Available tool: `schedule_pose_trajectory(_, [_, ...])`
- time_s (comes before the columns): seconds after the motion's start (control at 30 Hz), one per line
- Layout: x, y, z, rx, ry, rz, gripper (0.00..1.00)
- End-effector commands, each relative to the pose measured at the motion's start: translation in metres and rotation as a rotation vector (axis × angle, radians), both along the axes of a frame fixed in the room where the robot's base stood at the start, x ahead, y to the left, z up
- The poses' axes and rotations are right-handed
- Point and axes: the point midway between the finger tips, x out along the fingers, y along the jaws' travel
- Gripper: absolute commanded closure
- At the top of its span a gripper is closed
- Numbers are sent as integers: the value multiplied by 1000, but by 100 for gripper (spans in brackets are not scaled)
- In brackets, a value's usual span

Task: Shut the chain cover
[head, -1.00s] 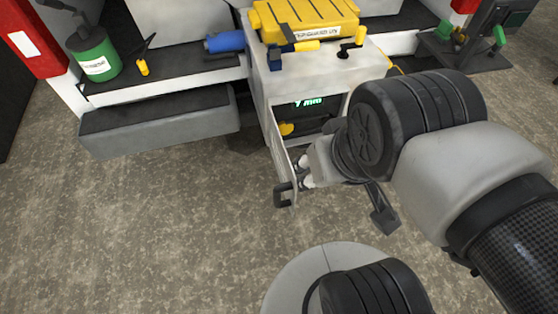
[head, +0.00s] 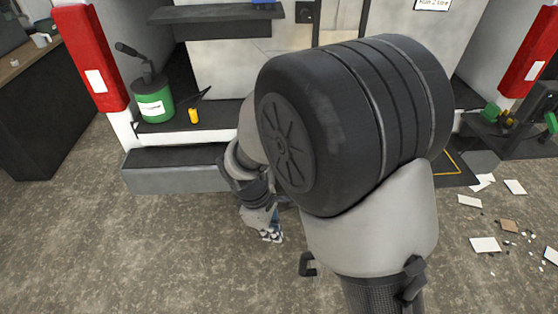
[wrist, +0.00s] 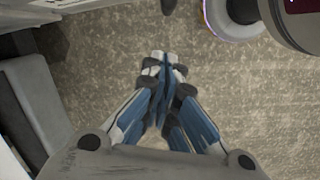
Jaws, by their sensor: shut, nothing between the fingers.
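My gripper (head: 271,234) is shut and empty, pointing down over the floor in front of the grey step. In the wrist view its fingertips (wrist: 164,64) meet above bare floor. A dark handle (head: 307,263) shows at the left edge of my forearm in the head view; it looks like the handle on the white cabinet's hinged panel. The panel itself and the cabinet are hidden behind my arm, so I cannot tell how far the panel stands open. I cannot make out the chain cover for certain.
A grey step (head: 175,170) runs left of my gripper, also at the left in the wrist view (wrist: 38,100). A green can (head: 154,100) and a yellow-handled tool (head: 194,116) stand on the ledge above. Debris (head: 485,244) lies at right. Floor at left is clear.

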Motion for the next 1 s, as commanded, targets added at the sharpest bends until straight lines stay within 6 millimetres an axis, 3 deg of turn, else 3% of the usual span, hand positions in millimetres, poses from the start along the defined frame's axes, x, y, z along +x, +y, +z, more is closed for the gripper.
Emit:
schedule_pose_trajectory(0.03, [-1, 8, -20, -16, 30, 53, 100])
schedule_pose_trajectory(0.1, [0, 15, -37, -30, 52, 109, 100])
schedule_pose_trajectory(0.37, [-1, 20, -66, -45, 80, 175, 100])
schedule_pose_trajectory(0.83, [-6, -3, -158, -45, 80, 172, 100])
schedule_pose_trajectory(1.0, [-9, -28, -155, -43, 76, 169, 100])
